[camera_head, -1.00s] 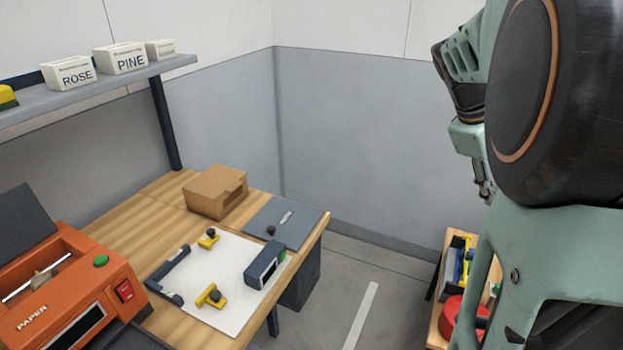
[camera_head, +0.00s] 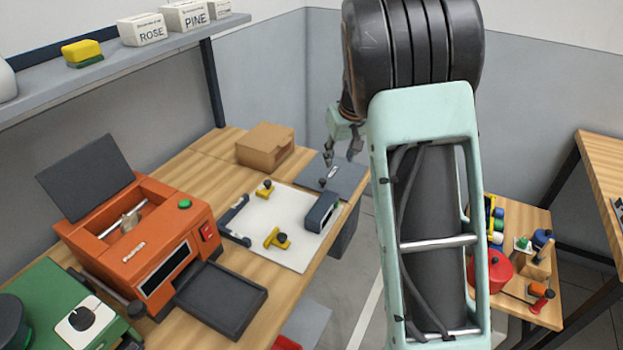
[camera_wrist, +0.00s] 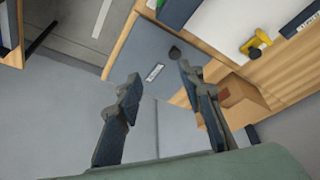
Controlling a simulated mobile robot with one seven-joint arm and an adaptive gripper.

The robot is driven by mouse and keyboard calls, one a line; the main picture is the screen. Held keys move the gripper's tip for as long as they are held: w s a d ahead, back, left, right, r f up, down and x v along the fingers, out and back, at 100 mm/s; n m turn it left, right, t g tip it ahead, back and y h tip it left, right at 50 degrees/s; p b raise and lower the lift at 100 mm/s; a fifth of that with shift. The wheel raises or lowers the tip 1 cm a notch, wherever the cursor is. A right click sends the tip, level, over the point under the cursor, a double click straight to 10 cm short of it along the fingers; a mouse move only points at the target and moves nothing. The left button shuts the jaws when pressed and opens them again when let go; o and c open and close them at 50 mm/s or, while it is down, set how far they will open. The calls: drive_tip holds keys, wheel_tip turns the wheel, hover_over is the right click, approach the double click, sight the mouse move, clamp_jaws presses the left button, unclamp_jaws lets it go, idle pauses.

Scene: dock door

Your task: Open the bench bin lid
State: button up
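The bench bin lid (camera_head: 345,181) is a flat blue-grey panel at the far right corner of the wooden bench, lying flat and closed. It has a dark round knob and a small pale label. It also shows in the wrist view (camera_wrist: 192,68), with the knob (camera_wrist: 175,52) near one edge and the label (camera_wrist: 154,73) in the middle. My gripper (camera_head: 343,158) is above the lid in the head view. In the wrist view my gripper (camera_wrist: 159,82) is open and empty, its fingers apart, with the lid beyond them. My arm hides part of the lid's right side in the head view.
A cardboard box (camera_head: 265,147) stands beside the lid. A white sheet (camera_head: 267,215) with yellow clamps and a dark block (camera_head: 321,212) lies nearby. An orange paper machine (camera_head: 140,245) is at left. A shelf (camera_head: 120,65) overhangs the bench. A small table (camera_head: 540,285) stands right.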

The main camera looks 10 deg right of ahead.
sight(323, 180)
drive_tip(key=a+x, duration=0.1)
drive_tip(key=x, duration=0.3)
drive_tip(key=a+x, duration=0.1)
drive_tip(key=x, duration=0.3)
drive_tip(key=a+p+x, duration=0.1)
drive_tip(key=x, duration=0.3)
drive_tip(key=shift+w+r, duration=0.2)
drive_tip(key=shift+w, duration=0.1)
clamp_jaws()
